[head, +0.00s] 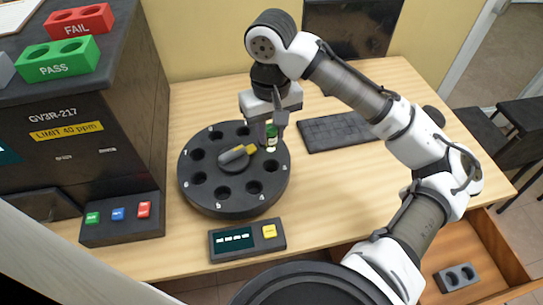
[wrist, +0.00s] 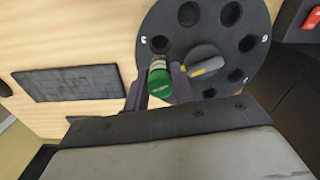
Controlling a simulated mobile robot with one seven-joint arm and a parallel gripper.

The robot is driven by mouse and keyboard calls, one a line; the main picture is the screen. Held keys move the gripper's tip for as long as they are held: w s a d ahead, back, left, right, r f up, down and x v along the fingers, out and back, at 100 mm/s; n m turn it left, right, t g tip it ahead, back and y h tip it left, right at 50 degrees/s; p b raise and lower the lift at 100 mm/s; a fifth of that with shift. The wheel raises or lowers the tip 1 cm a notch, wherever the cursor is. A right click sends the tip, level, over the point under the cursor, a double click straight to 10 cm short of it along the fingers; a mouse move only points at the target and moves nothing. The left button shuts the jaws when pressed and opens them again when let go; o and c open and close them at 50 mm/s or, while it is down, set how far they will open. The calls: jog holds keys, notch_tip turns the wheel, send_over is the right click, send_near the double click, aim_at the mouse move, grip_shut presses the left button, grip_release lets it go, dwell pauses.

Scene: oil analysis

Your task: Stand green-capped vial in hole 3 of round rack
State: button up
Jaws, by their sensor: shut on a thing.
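The green-capped vial (head: 271,146) is a small clear vial with a pale label, held roughly upright by my gripper (head: 270,127). In the wrist view my gripper (wrist: 159,84) has a finger on each side of the green cap (wrist: 160,88). The black round rack (head: 230,203) stands on the table, with a ring of numbered holes and a central knob with a yellow mark; it also shows in the wrist view (wrist: 210,25). The vial is over the rack's far right rim, close to a hole (wrist: 160,43). I cannot tell its height above the rack or read that hole's number clearly.
A small panel with a display and yellow button (head: 247,239) sits in front of the rack. A dark analyser (head: 90,140) stands left, with green PASS (head: 57,68) and red FAIL (head: 80,22) blocks on top. A keyboard (head: 340,131) lies right.

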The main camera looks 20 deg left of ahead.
aim_at(271, 158)
notch_tip(271, 158, down, 9)
jog(key=shift+f, duration=0.2)
dwell(0.3)
jog(key=shift+f, duration=0.15)
jog(key=o, duration=1)
notch_tip(271, 158, up, 12)
jog(key=shift+r, duration=0.2)
